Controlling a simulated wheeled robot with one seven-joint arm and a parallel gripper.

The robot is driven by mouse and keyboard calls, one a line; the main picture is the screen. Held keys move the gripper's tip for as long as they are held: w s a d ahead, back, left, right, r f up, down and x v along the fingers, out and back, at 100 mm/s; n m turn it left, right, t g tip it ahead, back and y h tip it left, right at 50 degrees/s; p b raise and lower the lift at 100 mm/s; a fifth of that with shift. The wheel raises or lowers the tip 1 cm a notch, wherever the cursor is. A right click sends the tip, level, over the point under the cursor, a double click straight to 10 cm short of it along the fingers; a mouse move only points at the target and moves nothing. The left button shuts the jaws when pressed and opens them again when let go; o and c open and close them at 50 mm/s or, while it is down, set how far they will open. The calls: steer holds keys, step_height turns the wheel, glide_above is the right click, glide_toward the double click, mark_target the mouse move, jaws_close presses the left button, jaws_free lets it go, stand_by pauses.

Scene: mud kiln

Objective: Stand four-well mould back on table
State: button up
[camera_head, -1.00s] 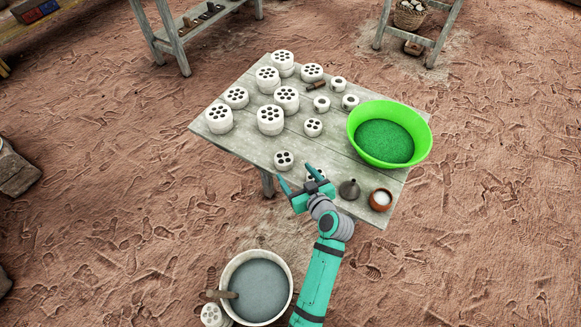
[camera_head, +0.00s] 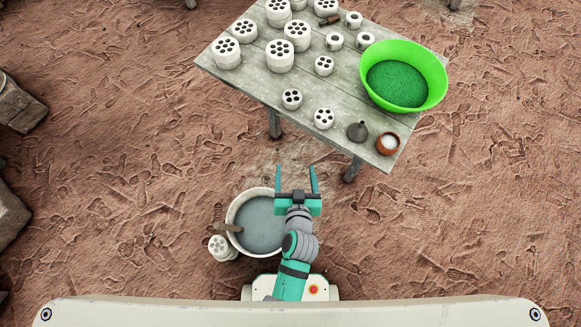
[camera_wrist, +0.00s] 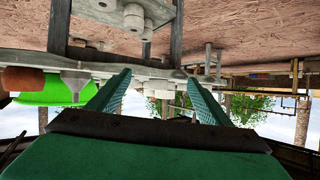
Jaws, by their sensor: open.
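A white mould (camera_head: 222,247) with dark holes in its top stands on the ground, touching or close beside the left of the bucket; I cannot count its wells. The wooden table (camera_head: 350,143) stands ahead with many white moulds on it. Two small ones, a left mould (camera_head: 291,98) and a right mould (camera_head: 324,118), are upright near its front edge. My gripper (camera_head: 297,170) is open and empty, in front of the table and over the bucket's right side in the picture. Its two fingers (camera_wrist: 158,75) also show apart in the wrist view, which is upside down.
A bucket of grey liquid (camera_head: 260,222) with a handle across its rim stands on the ground. The table bears a green bowl (camera_head: 435,70), a grey funnel (camera_head: 358,132) and a brown pot (camera_head: 388,144). Sandy ground right of my gripper is clear.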

steer(key=s+r+t, duration=0.1)
steer(key=s+r, duration=0.5)
steer(key=s, duration=0.4)
steer(key=s+a+r+t, duration=0.1)
steer(key=s+r, duration=0.5)
steer(key=s, duration=0.4)
steer(key=shift+a+n, duration=0.25)
steer(key=shift+n, duration=0.05)
steer(key=shift+s+r, duration=0.1)
steer(key=shift+c, duration=0.2)
